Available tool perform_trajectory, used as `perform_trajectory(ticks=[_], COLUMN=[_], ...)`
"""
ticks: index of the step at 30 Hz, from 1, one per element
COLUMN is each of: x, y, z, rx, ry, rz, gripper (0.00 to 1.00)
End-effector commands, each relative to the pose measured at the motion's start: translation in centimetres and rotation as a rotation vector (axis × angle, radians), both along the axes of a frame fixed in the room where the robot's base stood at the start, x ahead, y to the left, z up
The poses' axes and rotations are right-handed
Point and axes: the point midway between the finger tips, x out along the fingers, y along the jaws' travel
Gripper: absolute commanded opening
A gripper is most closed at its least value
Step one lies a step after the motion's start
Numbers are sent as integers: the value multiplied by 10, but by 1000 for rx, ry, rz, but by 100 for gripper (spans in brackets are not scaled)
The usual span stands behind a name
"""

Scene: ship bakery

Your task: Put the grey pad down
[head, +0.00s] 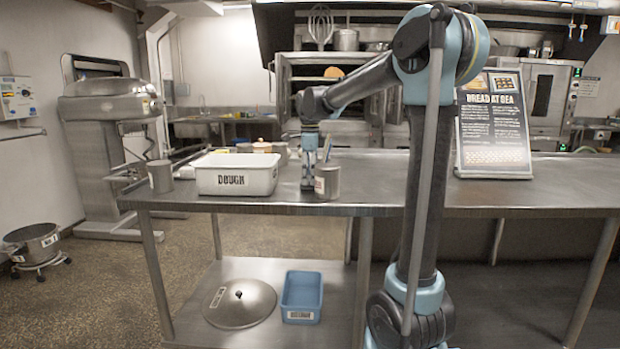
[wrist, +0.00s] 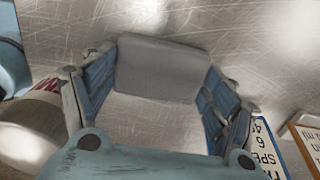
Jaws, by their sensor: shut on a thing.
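The grey pad (wrist: 165,68) is a flat, pale grey block in the wrist view. It sits between the two blue-padded fingers of my gripper (wrist: 158,85), which is shut on it. Scratched steel tabletop shows behind and below the pad. In the head view my gripper (head: 307,183) points down, low at the steel table (head: 400,180), between the white dough bin and a metal cup. I cannot make out the pad there, and cannot tell whether it touches the table.
The white DOUGH bin (head: 236,177) stands left of my gripper, a labelled metal cup (head: 327,183) close on its right. Another metal cup (head: 160,177) is at the left end. A BREAD AT SEA sign (head: 493,122) stands farther right; the tabletop before it is clear.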

Motion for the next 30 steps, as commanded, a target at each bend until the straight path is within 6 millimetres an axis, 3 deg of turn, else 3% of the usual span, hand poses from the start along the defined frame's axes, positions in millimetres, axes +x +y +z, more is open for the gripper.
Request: perform_trajectory(ticks=[7,8,10,23,30], x=[0,0,0,0,0], y=[0,0,0,0,0], z=[-2,-1,-1,0,21], rx=[0,0,0,0,0], ry=[0,0,0,0,0], rz=[0,0,0,0,0], gripper=[59,85,99,99,99])
